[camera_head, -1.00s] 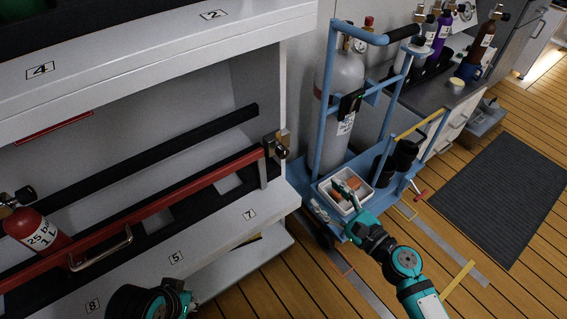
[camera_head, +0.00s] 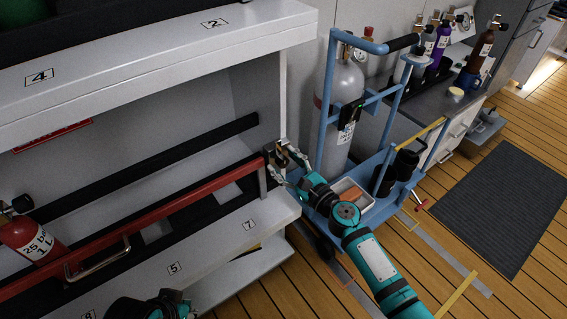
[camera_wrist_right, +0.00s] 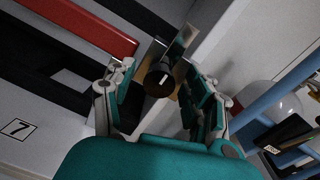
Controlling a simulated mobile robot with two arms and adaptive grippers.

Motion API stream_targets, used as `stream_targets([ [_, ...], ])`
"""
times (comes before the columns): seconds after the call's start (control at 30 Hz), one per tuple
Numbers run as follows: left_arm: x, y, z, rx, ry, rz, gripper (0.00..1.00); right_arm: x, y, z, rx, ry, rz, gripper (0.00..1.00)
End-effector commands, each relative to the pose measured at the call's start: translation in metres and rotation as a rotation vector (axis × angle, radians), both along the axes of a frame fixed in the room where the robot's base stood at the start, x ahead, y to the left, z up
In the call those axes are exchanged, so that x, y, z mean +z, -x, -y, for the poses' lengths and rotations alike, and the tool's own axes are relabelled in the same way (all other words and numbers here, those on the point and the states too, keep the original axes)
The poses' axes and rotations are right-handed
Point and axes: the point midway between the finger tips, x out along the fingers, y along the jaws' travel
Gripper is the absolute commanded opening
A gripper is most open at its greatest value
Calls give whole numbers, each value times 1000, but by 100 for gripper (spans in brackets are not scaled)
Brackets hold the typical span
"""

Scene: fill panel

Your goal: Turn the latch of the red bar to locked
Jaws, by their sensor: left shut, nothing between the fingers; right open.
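The red bar (camera_head: 180,202) runs across the front of the lower shelf; its end also shows in the right wrist view (camera_wrist_right: 85,25). The latch (camera_head: 281,151) sits at the bar's right end. In the right wrist view the latch's dark round knob (camera_wrist_right: 160,79) with a white mark stands between my fingers, a metal plate (camera_wrist_right: 183,42) behind it. My right gripper (camera_head: 285,165) is open, its fingers on either side of the knob; I cannot tell whether they touch it. My left gripper (camera_head: 174,298) is shut and empty at the bottom edge, below the shelf, partly hidden.
A blue trolley (camera_head: 323,120) with a grey gas cylinder (camera_head: 342,95) and a white tray (camera_head: 366,203) stands right of the shelf, close to my right arm. Wooden floor and a dark mat (camera_head: 500,200) are clear at right.

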Motion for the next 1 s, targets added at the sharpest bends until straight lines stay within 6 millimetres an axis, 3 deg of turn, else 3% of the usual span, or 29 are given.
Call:
stream_targets([
  [0.37, 0, -3, 1, -2, 3, 14, 0, 0, -5, -5, 0, 0, 0, 53],
  [0.77, 0, -3, 1, -2, 4, 13, 0, 0, -5, -4, 1, 0, 0, 2],
  [1.0, -1, -4, 2, -2, 4, 14, 0, 0, -5, -5, 2, 10, 6, 0],
])
